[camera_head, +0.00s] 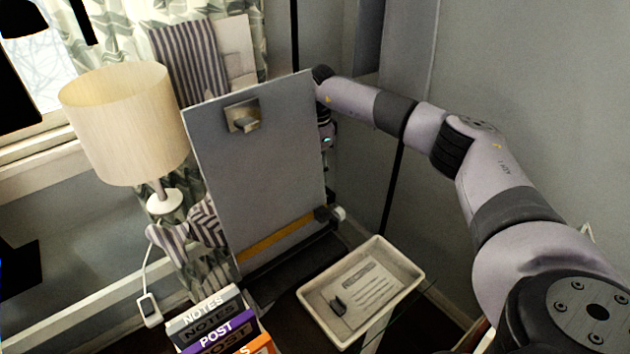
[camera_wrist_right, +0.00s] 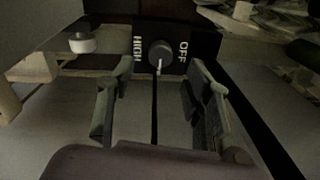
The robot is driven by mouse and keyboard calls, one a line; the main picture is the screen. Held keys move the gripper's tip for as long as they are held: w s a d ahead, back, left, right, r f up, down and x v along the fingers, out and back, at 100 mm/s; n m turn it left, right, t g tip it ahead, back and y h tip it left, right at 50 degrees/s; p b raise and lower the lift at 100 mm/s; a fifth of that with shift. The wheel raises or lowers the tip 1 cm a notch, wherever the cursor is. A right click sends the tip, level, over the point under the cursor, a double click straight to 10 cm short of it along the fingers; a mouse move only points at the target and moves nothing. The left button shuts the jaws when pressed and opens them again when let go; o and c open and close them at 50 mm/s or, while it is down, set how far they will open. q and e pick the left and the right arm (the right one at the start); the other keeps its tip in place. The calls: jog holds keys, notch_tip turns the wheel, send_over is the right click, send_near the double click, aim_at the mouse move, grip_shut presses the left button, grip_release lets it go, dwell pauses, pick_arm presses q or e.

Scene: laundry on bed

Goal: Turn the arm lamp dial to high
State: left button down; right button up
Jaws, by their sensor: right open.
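In the right wrist view, a round dark grey dial (camera_wrist_right: 159,54) sits on a black panel (camera_wrist_right: 177,37). HIGH is printed left of the dial and OFF right of it. A pale pointer on the dial points down in the picture, between the two words. My right gripper (camera_wrist_right: 153,78) is open and empty, its fingers on either side below the dial, apart from it. In the head view my right arm reaches behind an upright grey board (camera_head: 265,170), which hides the gripper and the dial. My left gripper is not in view.
The grey board with a metal clip (camera_head: 242,116) stands close to my right forearm. A cream-shaded lamp (camera_head: 125,120) is at left. A pale tray (camera_head: 310,295) holding a printed sheet and several boxes (camera_head: 215,315) are in front. The wall (camera_head: 560,90) is right.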

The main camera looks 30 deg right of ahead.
jog(key=shift+f, duration=2.7)
jog(key=shift+c, duration=0.5)
jog(key=shift+w, duration=0.1)
grip_shut()
